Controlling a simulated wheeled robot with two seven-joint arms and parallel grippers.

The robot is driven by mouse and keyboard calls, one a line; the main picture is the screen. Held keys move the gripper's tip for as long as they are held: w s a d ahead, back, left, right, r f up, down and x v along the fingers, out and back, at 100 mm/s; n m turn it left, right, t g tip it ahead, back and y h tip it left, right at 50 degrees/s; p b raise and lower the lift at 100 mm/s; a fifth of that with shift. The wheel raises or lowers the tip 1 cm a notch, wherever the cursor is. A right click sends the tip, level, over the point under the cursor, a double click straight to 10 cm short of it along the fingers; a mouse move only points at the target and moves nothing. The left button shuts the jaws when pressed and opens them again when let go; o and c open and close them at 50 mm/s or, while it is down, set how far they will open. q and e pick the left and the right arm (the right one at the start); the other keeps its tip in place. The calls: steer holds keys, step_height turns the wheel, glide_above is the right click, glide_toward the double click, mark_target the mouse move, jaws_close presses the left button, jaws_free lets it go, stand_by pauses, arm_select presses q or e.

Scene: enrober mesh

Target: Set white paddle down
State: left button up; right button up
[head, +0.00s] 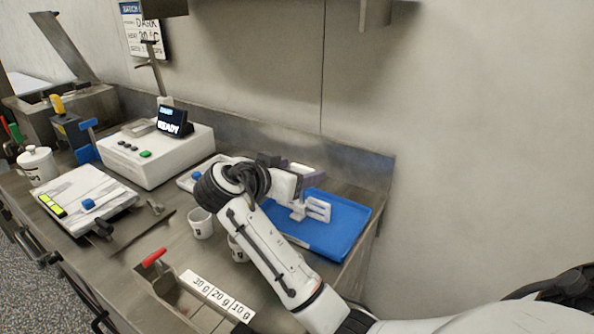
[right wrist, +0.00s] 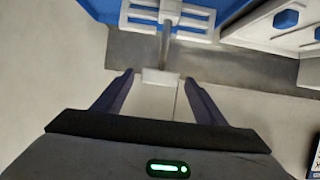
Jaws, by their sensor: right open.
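The white paddle (head: 318,208) has a slotted white head. It is at the blue tray (head: 345,216) on the right of the counter. In the right wrist view the paddle head (right wrist: 168,14) shows against blue at the top, with a grey rod running down to a small white end block (right wrist: 161,78). My right gripper (head: 303,176) is over the tray's back left part, close to the paddle. In its wrist view the fingers (right wrist: 159,76) are spread, one on each side of the end block, with gaps visible. My arm hides part of the tray. My left gripper is out of view.
White cups (head: 201,223) stand beside my right forearm, one partly hidden. A white machine (head: 158,157) with a READY display stands behind left. A strip marked 30 g, 20 g, 10 g (head: 217,295) lies at the front. The wall rises behind the tray.

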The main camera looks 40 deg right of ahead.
steer(key=shift+a+r, duration=0.1)
steer(key=shift+a, duration=0.1)
steer(key=b+v, duration=0.1)
steer(key=v, duration=1)
steer(key=shift+a+r, duration=0.15)
steer(key=shift+a, duration=0.1)
steer(key=shift+s+d, duration=0.1)
steer(key=shift+s, duration=0.05)
stand_by(0.8)
